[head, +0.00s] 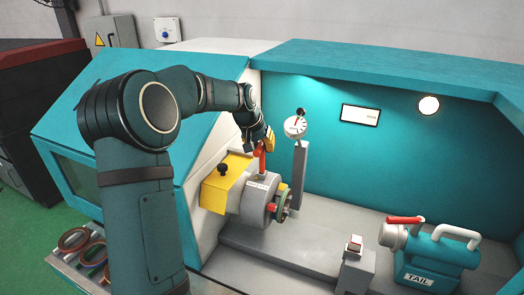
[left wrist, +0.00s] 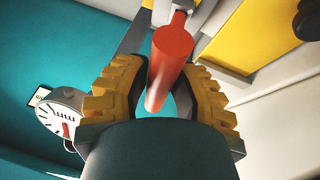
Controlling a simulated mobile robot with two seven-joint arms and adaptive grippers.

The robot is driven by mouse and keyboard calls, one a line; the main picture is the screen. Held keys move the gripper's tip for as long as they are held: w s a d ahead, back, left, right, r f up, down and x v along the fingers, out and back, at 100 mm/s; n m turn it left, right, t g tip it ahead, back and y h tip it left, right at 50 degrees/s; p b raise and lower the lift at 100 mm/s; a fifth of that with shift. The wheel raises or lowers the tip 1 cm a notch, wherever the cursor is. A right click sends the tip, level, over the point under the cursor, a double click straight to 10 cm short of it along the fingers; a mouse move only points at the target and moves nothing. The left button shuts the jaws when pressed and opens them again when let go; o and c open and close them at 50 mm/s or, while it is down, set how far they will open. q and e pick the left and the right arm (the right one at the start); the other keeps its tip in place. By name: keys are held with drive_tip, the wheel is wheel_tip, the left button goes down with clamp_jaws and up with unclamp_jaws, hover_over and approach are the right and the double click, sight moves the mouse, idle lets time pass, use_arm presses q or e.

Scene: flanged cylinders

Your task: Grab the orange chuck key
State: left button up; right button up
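The orange chuck key (head: 262,161) stands upright in the top of the grey chuck (head: 258,194). In the left wrist view the key's round handle (left wrist: 170,65) runs down between the fingers, and its thin stem lies beyond. My left gripper (head: 265,143) has come down over the handle from above. My right gripper is in neither view.
A dial gauge (head: 297,126) on a grey post stands just right of the chuck. A yellow block (head: 222,185) is on its left. The teal tailstock (head: 440,262) is at the right. Rings (head: 80,243) lie in a tray at lower left. The teal enclosure surrounds the work area.

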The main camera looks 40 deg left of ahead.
use_arm(q)
clamp_jaws()
drive_tip(key=shift+r, duration=0.1)
wheel_tip(320, 180, up, 10)
drive_tip(key=shift+f, duration=0.1)
idle(0.4)
